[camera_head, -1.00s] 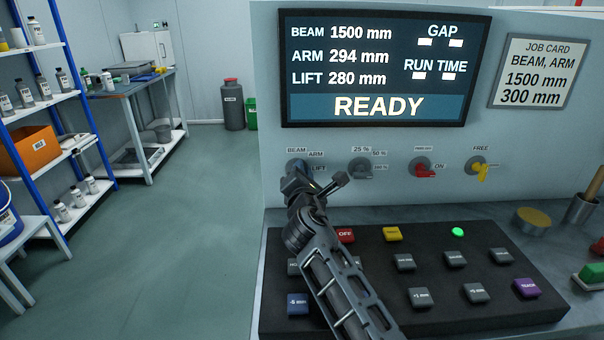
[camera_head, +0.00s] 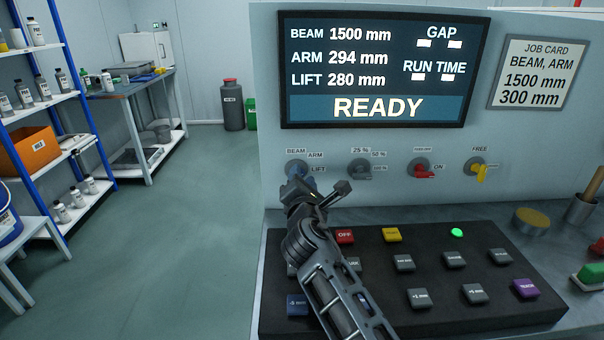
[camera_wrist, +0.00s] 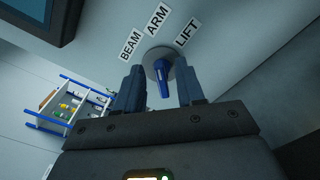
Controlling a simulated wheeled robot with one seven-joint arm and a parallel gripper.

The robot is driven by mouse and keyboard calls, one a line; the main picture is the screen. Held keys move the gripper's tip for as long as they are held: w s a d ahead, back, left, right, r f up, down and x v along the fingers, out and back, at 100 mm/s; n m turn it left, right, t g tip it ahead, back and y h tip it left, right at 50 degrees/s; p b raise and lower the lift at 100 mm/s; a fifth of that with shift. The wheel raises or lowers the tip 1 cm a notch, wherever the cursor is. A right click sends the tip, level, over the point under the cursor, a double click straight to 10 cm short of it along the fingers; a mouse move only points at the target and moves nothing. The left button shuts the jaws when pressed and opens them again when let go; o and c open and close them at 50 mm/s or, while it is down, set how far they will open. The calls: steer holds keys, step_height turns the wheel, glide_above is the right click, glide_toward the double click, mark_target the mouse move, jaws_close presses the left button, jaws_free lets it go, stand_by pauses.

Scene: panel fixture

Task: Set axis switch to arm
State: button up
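The axis switch (camera_head: 297,169) is a round grey dial with a blue handle, at the left of the panel's switch row. In the wrist view, the axis switch (camera_wrist: 159,67) has the labels BEAM, ARM and LIFT around its upper side. Its blue handle points down in that view, toward my gripper; I cannot tell for sure which label it selects. My gripper (camera_wrist: 160,84) is open, its two fingers apart on either side of the handle, with gaps visible. In the head view my gripper (camera_head: 306,184) is just below and in front of the switch, hiding part of it.
The screen (camera_head: 373,68) reads ARM 294 mm and READY. The job card (camera_head: 532,71) reads BEAM, ARM, 1500 mm, 300 mm. A grey switch (camera_head: 360,168), red switch (camera_head: 421,170) and yellow switch (camera_head: 478,169) are to the right. A keypad (camera_head: 400,240) lies below my arm.

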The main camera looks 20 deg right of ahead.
steer(key=v, duration=0.5)
stand_by(0.3)
